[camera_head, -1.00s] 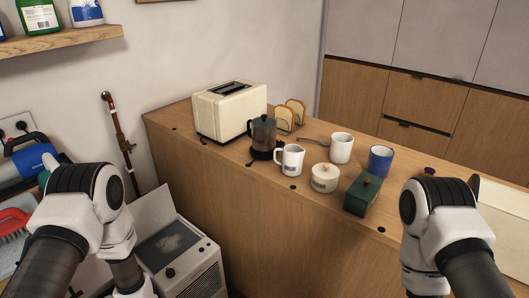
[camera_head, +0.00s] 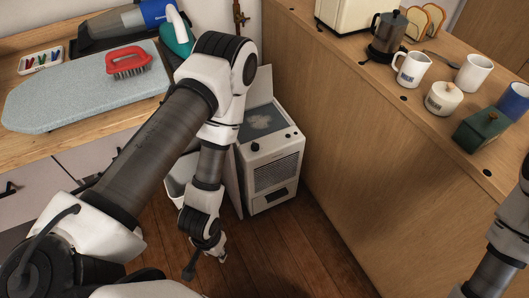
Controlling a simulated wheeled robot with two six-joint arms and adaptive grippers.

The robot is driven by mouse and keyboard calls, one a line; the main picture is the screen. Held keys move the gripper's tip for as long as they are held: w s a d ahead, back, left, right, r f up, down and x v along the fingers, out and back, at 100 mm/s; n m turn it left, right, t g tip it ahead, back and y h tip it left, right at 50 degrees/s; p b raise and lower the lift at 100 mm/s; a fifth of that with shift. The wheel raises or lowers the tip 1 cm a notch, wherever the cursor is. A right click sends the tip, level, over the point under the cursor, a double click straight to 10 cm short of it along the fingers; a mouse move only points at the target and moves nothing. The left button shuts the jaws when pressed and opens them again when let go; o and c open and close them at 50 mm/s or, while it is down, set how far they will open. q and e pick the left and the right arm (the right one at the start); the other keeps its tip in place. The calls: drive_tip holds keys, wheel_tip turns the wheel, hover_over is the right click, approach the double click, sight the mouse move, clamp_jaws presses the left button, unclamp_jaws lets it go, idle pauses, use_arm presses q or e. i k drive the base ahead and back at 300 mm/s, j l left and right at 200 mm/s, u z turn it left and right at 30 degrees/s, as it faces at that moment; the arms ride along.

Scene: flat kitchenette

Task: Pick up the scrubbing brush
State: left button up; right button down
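The scrubbing brush (camera_head: 128,61) has a red handle and grey bristles. It lies on the grey ironing board (camera_head: 60,100) at the upper left of the head view. My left arm comes down right of the board, and its gripper (camera_head: 207,265) hangs low over the floor, well away from the brush. Its fingers look spread apart with nothing between them. My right arm shows only at the right edge, and its gripper is out of the picture.
A tray of coloured pegs (camera_head: 40,60) lies to the left. A white heater (camera_head: 268,150) stands on the floor beside the wooden counter (camera_head: 370,140).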

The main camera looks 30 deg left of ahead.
sight(140, 61)
drive_tip(key=u, duration=1.7)
